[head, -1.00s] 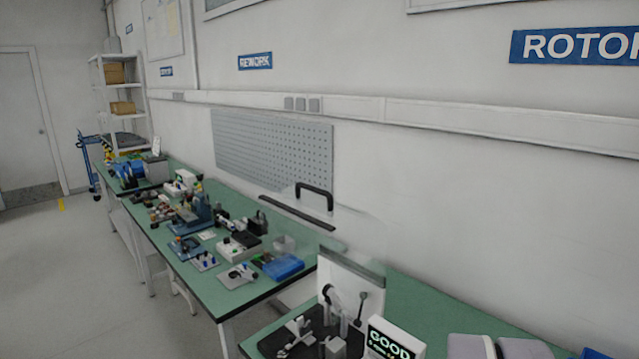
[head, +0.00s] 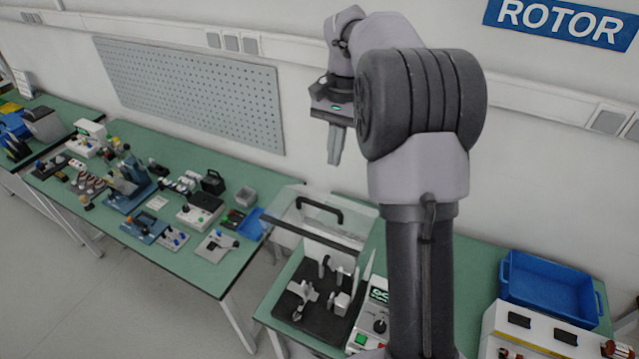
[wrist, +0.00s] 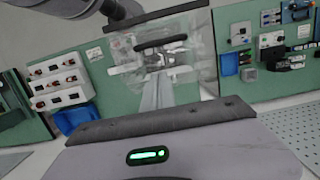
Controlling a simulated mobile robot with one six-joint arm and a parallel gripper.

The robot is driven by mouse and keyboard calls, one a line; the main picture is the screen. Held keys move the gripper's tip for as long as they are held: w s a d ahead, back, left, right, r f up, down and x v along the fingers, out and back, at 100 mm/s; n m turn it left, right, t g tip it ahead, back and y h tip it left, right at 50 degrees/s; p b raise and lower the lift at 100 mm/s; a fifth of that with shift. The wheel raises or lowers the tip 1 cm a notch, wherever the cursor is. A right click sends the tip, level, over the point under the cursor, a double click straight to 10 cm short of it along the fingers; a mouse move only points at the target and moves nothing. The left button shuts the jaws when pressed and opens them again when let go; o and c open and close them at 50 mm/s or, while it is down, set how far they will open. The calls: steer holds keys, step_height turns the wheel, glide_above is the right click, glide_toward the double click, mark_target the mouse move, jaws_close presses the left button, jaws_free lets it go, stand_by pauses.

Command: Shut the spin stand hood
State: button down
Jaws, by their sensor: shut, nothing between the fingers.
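The spin stand hood (head: 345,222) is a clear cover with a dark front bar and a black handle (head: 320,206). It is raised and tilted above the spin stand (head: 318,308), whose black base and metal fixtures are exposed below. The hood also shows in the wrist view (wrist: 196,62), with its handle (wrist: 161,44) toward the top. My gripper (head: 335,160) is shut and empty, pointing down above the handle and apart from it. In the wrist view my fingers (wrist: 156,95) overlap the lower part of the hood in the picture.
A control box (head: 372,322) with a green display stands right of the stand, partly behind my arm. A blue bin (head: 550,282) is farther right. The left bench (head: 200,270) holds several small devices. A pegboard (head: 185,90) hangs on the wall.

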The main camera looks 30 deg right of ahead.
steer(key=f, duration=0.3)
steer(key=a+f, duration=0.1)
steer(key=f, duration=0.2)
steer(key=shift+w+a+b, duration=0.1)
steer(key=shift+a+b, duration=0.05)
steer(key=shift+b, duration=0.2)
steer(key=shift+s+a+f, duration=0.4)
steer(key=shift+s+a, duration=0.15)
steer(key=shift+s+a+f, duration=0.35)
steer(key=shift+s+a, duration=0.15)
steer(key=shift+a, duration=0.05)
steer(key=shift+a+f, duration=0.15)
steer(key=shift+a, duration=0.05)
